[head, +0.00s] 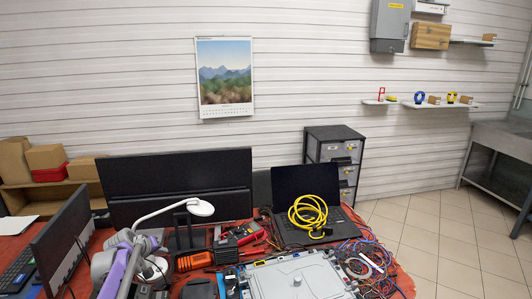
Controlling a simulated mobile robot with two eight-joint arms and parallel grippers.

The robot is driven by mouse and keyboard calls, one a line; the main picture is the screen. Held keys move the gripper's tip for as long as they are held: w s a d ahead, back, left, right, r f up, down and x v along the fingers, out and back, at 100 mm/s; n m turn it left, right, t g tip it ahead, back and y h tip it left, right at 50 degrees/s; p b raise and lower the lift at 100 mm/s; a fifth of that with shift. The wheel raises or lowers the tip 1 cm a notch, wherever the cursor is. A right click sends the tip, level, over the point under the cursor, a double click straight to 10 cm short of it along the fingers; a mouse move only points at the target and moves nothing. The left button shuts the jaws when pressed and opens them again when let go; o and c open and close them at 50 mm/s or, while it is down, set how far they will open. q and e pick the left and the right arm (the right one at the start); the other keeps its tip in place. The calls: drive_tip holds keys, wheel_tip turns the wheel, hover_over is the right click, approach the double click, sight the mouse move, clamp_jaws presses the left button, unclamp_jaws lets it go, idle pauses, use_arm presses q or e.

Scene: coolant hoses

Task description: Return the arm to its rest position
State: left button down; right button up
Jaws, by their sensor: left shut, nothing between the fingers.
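My left arm, purple and grey, is folded at the lower left, in front of the desk. Its gripper (147,290) is low in the picture beside the arm, small and partly hidden by the arm's own links. It is shut with nothing in it. My right gripper is outside the view. A silver, lidded unit (298,277) lies on the desk at the bottom middle, to the right of my left gripper and apart from it.
A desk lamp (200,207) reaches over the desk near my left arm. Monitors (178,178) stand behind it. A laptop (300,182) carries a yellow cable coil (313,212). The right floor is clear.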

use_arm(q)
drive_tip(key=s+d+r+m+g+p, duration=0.15)
drive_tip(key=s+d+r, duration=0.25)
drive_tip(key=s+d, duration=0.55)
drive_tip(key=s+d+r+m+g, duration=0.1)
drive_tip(key=s+d+r+m, duration=0.25)
drive_tip(key=s+d, duration=0.65)
drive_tip(key=s+d+f+m+p, duration=0.1)
drive_tip(key=s+f, duration=0.1)
drive_tip(key=s, duration=0.9)
drive_tip(key=s+d+f+y, duration=0.1)
drive_tip(key=s+f, duration=0.2)
drive_tip(key=s, duration=0.9)
drive_tip(key=shift+s+f+m+g+p, duration=0.25)
drive_tip(key=shift+f+m+g+p, duration=0.1)
drive_tip(key=shift+m, duration=0.05)
